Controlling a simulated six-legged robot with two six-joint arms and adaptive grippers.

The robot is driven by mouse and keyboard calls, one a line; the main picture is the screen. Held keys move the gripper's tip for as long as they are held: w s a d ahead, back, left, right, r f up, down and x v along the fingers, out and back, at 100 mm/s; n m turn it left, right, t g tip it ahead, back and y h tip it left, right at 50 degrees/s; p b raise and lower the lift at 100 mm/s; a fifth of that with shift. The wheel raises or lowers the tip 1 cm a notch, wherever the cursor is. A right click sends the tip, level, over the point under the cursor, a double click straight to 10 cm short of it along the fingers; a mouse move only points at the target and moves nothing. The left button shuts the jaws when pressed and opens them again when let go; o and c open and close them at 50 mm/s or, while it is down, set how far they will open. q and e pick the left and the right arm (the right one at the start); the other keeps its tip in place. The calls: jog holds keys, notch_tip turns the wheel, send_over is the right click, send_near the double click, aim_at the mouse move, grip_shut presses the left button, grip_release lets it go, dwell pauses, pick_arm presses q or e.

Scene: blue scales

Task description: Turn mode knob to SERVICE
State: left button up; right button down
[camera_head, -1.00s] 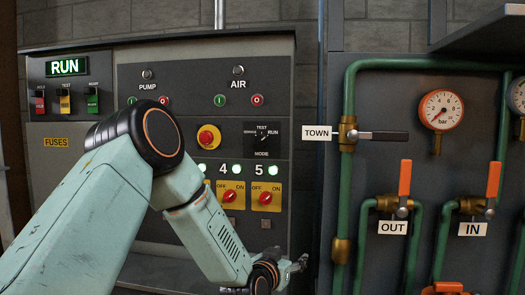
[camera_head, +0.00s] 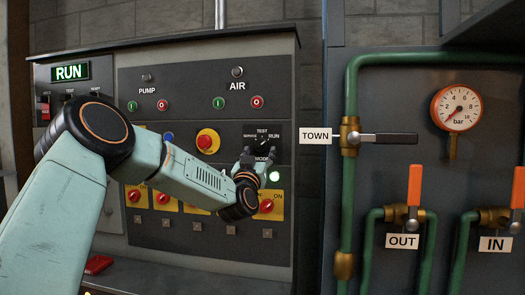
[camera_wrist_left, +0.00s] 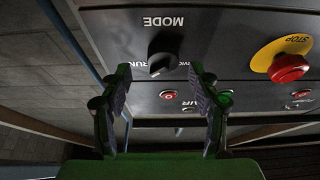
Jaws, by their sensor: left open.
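The black mode knob (camera_wrist_left: 163,62) shows upside down in the left wrist view, below the MODE lettering. It lies between my left fingertips in that picture, seemingly a little beyond them, and I see no clear contact. In the head view the dark mode plate (camera_head: 278,140) with TEST and RUN shows. My left gripper (camera_head: 259,155) is in front of its lower part and hides some of it. The left gripper (camera_wrist_left: 160,78) is open with nothing in it. I cannot tell which mark the knob points at. My right gripper does not show.
A red stop button on yellow (camera_head: 207,141) sits left of the mode plate. A row of red switches on yellow (camera_head: 266,206) is below. Green pipes and the TOWN valve (camera_head: 382,138) stand to the right.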

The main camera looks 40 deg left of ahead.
aim_at(261, 145)
pick_arm(q)
jog(key=shift+w+a+r, duration=0.2)
jog(key=shift+a, duration=0.2)
jog(key=shift+w+a+r, duration=0.15)
jog(key=shift+a, duration=0.25)
jog(key=shift+w+a+r, duration=0.1)
jog(key=shift+w+r, duration=0.05)
jog(key=shift+w+d, duration=0.3)
jog(key=shift+w, duration=0.35)
jog(key=shift+s+a, duration=0.2)
jog(key=shift+a, duration=0.05)
jog(key=shift+s, duration=0.15)
jog(key=shift+c, duration=1)
jog(key=shift+w+d+r, duration=0.1)
jog(key=shift+w+d, duration=0.1)
jog(key=c, duration=0.4)
jog(key=shift+a, duration=0.15)
jog(key=c, duration=0.3)
jog(key=shift+c, duration=1.4)
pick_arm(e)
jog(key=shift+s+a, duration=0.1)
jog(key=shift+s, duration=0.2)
